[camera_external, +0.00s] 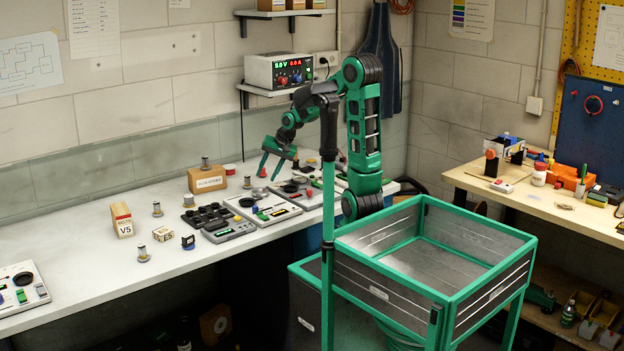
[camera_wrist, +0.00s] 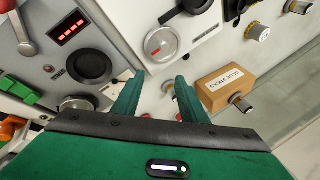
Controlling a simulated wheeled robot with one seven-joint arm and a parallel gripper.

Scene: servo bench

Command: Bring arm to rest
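My arm (camera_external: 364,130) is green and black. It rises from my base, bends at a high elbow and reaches left over the white bench (camera_external: 90,250). My gripper (camera_external: 269,177) points down above the back of the bench, near the wall end. Its two green fingers are apart with nothing held between them. In the wrist view my gripper (camera_wrist: 160,77) is also open, with small red-topped items partly hidden behind the fingers. The gap between the fingertips and the bench items is hard to judge.
Below and around the gripper are panels with knobs (camera_external: 255,207) and a cardboard box (camera_external: 207,179), labelled in the wrist view (camera_wrist: 226,88). A shelf with a power supply (camera_external: 279,71) is on the wall behind. My green-framed bin stands right of the bench.

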